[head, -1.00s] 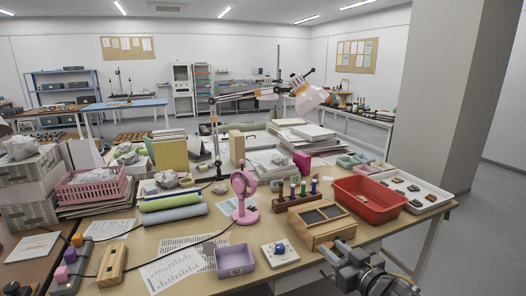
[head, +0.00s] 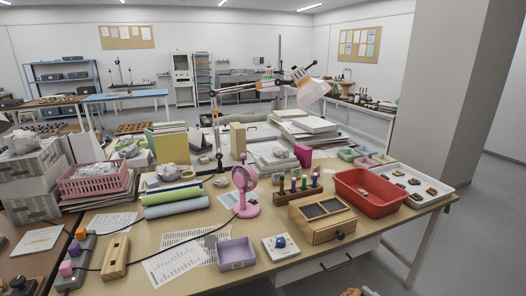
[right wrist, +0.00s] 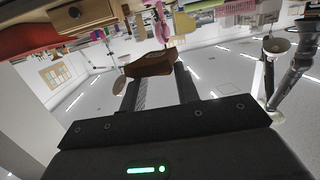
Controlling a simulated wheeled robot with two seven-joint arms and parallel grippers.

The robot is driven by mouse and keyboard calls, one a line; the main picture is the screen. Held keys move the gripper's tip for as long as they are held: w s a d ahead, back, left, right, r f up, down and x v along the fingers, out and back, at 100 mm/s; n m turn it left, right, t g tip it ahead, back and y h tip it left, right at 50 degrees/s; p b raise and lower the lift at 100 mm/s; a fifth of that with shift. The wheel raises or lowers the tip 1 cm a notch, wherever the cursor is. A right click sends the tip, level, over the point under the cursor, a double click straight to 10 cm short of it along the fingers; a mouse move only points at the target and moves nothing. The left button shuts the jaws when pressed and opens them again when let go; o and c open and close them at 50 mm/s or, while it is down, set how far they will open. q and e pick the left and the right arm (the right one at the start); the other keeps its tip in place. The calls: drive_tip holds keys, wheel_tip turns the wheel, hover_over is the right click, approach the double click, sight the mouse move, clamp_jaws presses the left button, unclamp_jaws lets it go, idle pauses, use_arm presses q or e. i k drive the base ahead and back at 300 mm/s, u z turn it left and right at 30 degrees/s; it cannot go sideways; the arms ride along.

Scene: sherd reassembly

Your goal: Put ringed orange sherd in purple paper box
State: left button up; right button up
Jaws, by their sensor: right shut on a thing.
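My right gripper (right wrist: 160,88) is shut on a brown-orange sherd (right wrist: 148,63) in the right wrist view. The sherd sits across the fingertips; any rings on it cannot be made out. In the head view a bit of orange-brown (head: 352,292) shows at the bottom edge, mostly cut off, in front of the table. The purple paper box (head: 237,254) is an open lilac tray with a label on its front, near the table's front edge. It looks empty. My left gripper is not in view.
A wooden case (head: 322,218), a red bin (head: 370,192) and a white tray of sherds (head: 411,186) stand farther right. A pink fan (head: 246,192) stands behind the box. Printed sheets (head: 172,268) lie left.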

sight(228, 259)
drive_tip(key=u, duration=2.4)
drive_tip(key=i, duration=1)
drive_tip(key=z, duration=1.65)
